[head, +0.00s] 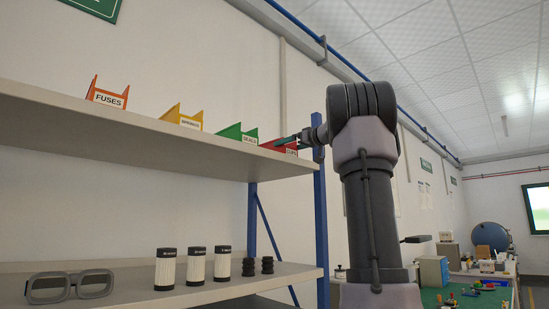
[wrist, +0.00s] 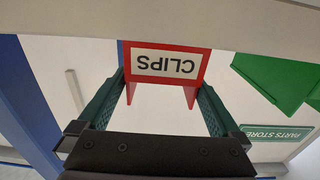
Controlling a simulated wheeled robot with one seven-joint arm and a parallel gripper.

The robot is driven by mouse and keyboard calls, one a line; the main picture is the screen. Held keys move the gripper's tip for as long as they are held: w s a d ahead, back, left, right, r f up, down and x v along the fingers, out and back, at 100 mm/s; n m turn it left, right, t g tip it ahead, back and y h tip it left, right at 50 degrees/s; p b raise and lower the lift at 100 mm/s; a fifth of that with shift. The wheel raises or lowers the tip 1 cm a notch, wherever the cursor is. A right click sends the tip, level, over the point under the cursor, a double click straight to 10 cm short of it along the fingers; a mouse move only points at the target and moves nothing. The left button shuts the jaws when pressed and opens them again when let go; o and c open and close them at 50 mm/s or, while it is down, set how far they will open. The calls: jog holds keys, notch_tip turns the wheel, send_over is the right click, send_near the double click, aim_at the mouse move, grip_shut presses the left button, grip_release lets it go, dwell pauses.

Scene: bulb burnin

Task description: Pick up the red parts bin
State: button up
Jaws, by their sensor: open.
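The red parts bin (head: 278,147), labelled CLIPS, stands at the right end of the upper shelf in the head view, partly hidden by my gripper. In the wrist view, which looks upside down, the red bin (wrist: 168,47) shows its white label facing me. My gripper (wrist: 163,80) is open, with one dark green finger on each side of the bin. I cannot tell whether the fingers touch it. In the head view my gripper (head: 291,139) is at shelf height beside the bin.
A green SEALS bin (head: 234,132) stands just left of the red one, then a yellow bin (head: 178,112) and an orange FUSES bin (head: 100,90). A blue shelf post (head: 320,210) is close on the right. The lower shelf (head: 130,293) holds goggles and several cylinders.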

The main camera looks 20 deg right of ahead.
jog(key=x, duration=0.4)
jog(key=shift+w+a+r, duration=0.1)
jog(key=shift+w+a, duration=0.1)
jog(key=shift+w, duration=0.15)
jog(key=c, duration=1.1)
jog(key=shift+r, duration=0.1)
jog(key=shift+c, duration=0.2)
